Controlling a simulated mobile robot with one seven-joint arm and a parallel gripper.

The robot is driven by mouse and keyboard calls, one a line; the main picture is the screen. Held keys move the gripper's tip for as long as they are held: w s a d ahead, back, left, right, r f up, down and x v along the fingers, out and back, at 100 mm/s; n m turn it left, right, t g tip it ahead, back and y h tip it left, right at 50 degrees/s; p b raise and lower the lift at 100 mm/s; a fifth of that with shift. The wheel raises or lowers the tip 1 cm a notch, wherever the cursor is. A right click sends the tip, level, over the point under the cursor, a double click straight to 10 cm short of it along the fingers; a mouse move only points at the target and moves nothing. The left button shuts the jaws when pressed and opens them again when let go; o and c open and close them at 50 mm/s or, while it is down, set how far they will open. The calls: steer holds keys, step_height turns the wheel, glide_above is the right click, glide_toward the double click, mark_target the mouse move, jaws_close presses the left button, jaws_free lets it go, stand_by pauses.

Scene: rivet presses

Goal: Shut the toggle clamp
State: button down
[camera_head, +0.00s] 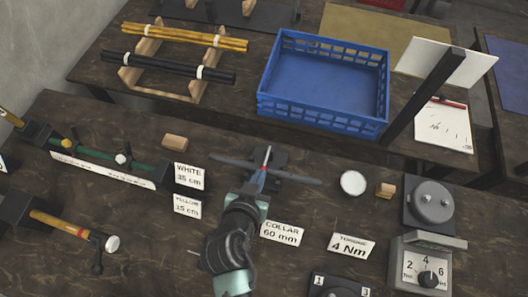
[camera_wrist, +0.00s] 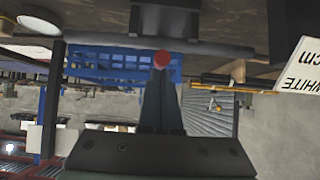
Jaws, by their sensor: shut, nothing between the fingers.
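The toggle clamp (camera_head: 277,158) is a dark block on the near bench, partly hidden behind my arm. A grey bar (camera_head: 302,180) runs crosswise at it. A slim red part, seemingly the clamp's handle, shows just at my gripper; its round red tip (camera_wrist: 162,58) is in the wrist view. My gripper (camera_head: 263,168) is shut and empty, its fingers pointing at the red tip. I cannot tell whether they touch it. In the wrist view the dark block (camera_wrist: 165,18) and the grey bar (camera_wrist: 215,46) lie beyond the fingertips.
A COLLAR 60 mm card (camera_head: 283,231) stands close right of my arm. White and yellow length cards (camera_head: 188,176) stand left. A dial unit (camera_head: 425,268) is at right, a hammer (camera_head: 70,228) at left. A blue crate (camera_head: 325,85) stands on the far bench.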

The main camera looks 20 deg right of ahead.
steer(key=shift+s+a+f+b, duration=0.15)
steer(key=shift+s+f+b, duration=0.15)
steer(key=shift+f+b, duration=0.35)
